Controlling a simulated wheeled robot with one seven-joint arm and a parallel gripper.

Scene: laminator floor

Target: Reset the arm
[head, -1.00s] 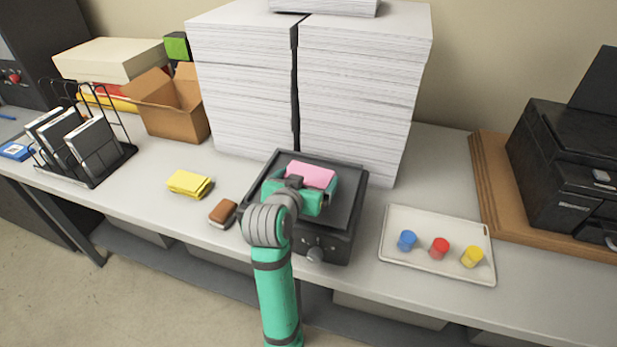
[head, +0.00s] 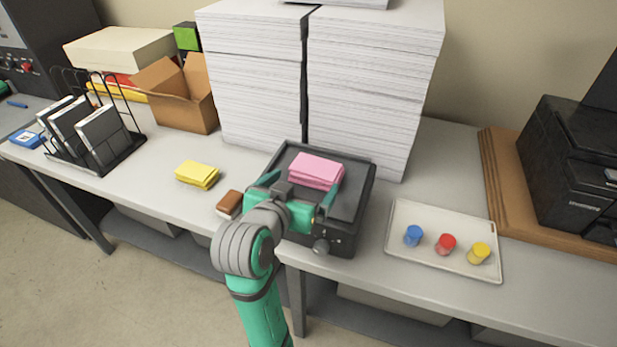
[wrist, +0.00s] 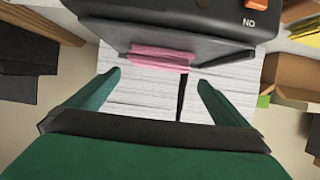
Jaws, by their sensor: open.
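My gripper (head: 300,194) is teal and open, with its two fingers spread wide over the front part of a black machine with a flat top tray (head: 348,200). A pink stack of paper pads (head: 316,172) lies on that top, just beyond the fingertips. In the wrist view my gripper (wrist: 158,82) shows nothing between its fingers. The pink stack (wrist: 160,60) is ahead of the fingers there, apart from them.
Tall white paper stacks (head: 375,90) stand behind the machine. A brown block (head: 229,204) and yellow pads (head: 197,175) are to the left. A tray (head: 400,258) with blue, red and yellow pots and a black printer (head: 565,165) are to the right.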

